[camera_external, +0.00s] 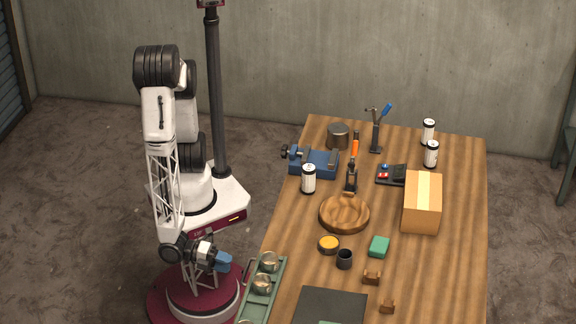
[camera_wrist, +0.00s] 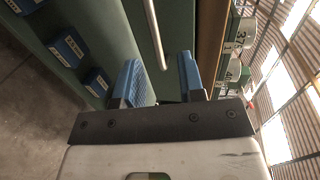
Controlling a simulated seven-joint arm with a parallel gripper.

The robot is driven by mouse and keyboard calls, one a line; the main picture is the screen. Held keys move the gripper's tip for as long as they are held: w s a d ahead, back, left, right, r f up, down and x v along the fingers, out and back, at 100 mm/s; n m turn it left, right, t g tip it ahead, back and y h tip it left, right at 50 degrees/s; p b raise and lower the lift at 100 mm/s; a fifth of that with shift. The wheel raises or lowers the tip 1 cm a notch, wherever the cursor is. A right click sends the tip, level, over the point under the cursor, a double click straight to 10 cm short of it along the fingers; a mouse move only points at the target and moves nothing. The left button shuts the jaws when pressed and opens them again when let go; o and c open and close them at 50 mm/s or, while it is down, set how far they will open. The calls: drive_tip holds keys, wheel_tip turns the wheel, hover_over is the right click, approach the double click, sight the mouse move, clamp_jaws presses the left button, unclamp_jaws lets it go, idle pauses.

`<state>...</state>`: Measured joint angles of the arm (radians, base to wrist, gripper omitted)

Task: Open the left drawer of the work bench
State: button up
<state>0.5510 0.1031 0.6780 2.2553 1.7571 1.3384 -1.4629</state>
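The work bench (camera_external: 298,258) has a brown wooden top. A green tray-like part (camera_external: 254,308) with metal cups sits along its left edge; I cannot tell whether it is a pulled-out drawer. A thin handle bar (camera_external: 247,270) shows on its left side. In the wrist view, a pale metal handle (camera_wrist: 155,35) runs along a green front (camera_wrist: 127,18), ahead of the gap between my fingers. My gripper (camera_external: 224,261) has blue fingertips and is left of the handle. In the wrist view my gripper (camera_wrist: 160,78) is open and empty, its fingers apart.
Numbered containers (camera_wrist: 240,30) stand to the right. On the bench are a wooden bowl (camera_external: 344,226), a box (camera_external: 422,216), a blue vise (camera_external: 314,164) and a dark mat (camera_external: 330,306).

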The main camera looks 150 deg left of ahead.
sight(245, 272)
drive_tip(key=shift+d+f, duration=0.25)
drive_tip(key=shift+f, duration=0.05)
drive_tip(key=shift+w+a, duration=0.1)
drive_tip(key=shift+x, duration=3.75)
clamp_jaws()
